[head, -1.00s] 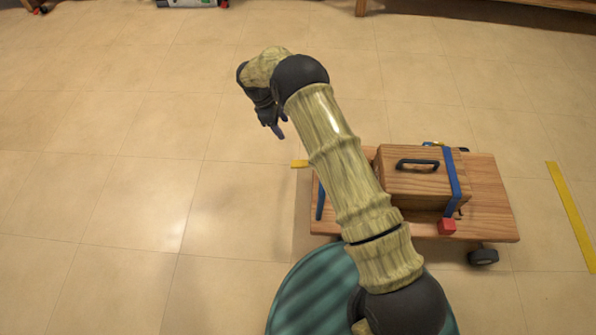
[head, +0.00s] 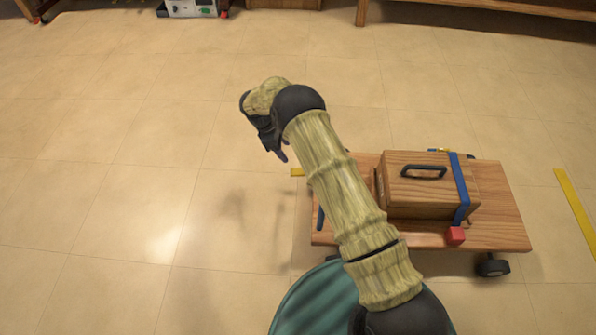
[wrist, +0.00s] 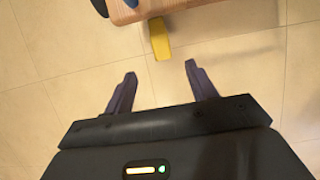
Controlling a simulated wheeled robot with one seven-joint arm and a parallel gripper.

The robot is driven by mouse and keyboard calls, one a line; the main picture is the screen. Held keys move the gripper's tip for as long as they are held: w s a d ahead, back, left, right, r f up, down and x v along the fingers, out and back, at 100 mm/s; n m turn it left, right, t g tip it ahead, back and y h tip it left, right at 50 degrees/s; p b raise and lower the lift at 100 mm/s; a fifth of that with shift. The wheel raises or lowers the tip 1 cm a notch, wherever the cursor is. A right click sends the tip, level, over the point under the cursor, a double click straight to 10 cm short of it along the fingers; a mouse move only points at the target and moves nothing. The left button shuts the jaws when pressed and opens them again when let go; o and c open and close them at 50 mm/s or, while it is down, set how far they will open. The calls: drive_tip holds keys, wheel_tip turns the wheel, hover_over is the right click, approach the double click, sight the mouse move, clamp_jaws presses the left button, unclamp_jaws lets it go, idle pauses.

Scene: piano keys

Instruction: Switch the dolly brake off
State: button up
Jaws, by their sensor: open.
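The wooden dolly (head: 500,205) stands on the tiled floor, partly hidden behind my arm. A yellow tab (head: 297,172), which looks like the brake pedal, sticks out at its left end. In the wrist view the yellow tab (wrist: 160,38) juts from the wooden edge (wrist: 150,10), ahead of my fingers and roughly centred between them. My gripper (head: 279,153) is open and empty, close to the tab in the head view. In the wrist view my gripper (wrist: 160,70) shows both fingers apart, not touching the tab. Whether the brake is on cannot be told.
A wooden box (head: 425,190) with a black handle sits on the dolly under a blue strap (head: 460,185). A red block (head: 456,235) is at the dolly's front edge. A yellow floor strip (head: 574,210) lies to the right. The floor at left is clear.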

drive_tip(key=b+x, duration=0.6)
drive_tip(key=x, duration=0.6)
drive_tip(key=shift+d+f, duration=0.15)
drive_tip(key=shift+f, duration=0.15)
clamp_jaws()
drive_tip(key=shift+d+r, duration=0.1)
drive_tip(key=shift+r, duration=0.05)
